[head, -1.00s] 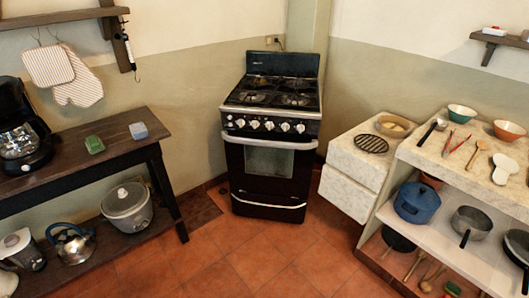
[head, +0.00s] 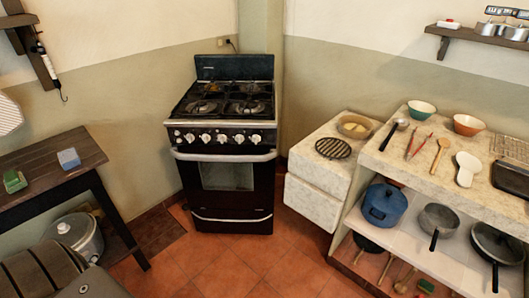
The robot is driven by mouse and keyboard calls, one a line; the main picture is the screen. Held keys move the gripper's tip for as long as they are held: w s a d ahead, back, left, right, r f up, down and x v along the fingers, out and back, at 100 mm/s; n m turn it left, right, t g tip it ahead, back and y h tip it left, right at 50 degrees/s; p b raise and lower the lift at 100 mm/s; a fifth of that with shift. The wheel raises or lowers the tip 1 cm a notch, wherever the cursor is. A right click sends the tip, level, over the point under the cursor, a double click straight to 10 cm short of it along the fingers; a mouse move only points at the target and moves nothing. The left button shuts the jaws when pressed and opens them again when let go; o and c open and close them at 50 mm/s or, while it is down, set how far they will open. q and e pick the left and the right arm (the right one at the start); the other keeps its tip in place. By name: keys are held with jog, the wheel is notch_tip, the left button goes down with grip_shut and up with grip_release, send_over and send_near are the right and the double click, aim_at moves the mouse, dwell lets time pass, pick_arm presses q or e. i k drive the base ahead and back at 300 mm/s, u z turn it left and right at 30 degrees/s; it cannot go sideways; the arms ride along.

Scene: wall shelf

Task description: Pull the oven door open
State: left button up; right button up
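The oven is a black and silver stove (head: 226,140) standing in the corner, left of the middle of the head view. Its oven door (head: 228,177) has a small dark window and looks shut. A pale bar handle (head: 223,156) runs across the door's top, below a row of white knobs (head: 222,138). A lower drawer front with a thin pale handle (head: 232,218) is under the door. Neither of my grippers is in view. A dark grey part of my arm shows at the lower left, well apart from the oven.
Tiled floor (head: 215,262) in front of the stove is clear. A dark wooden table (head: 40,185) stands at left, with a pot (head: 75,235) on its lower shelf.

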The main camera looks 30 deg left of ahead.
aim_at(234, 176)
jog(key=z, duration=0.3)
jog(key=i, duration=0.7)
jog(key=u, duration=0.5)
jog(key=i, duration=0.55)
jog(key=u, duration=0.55)
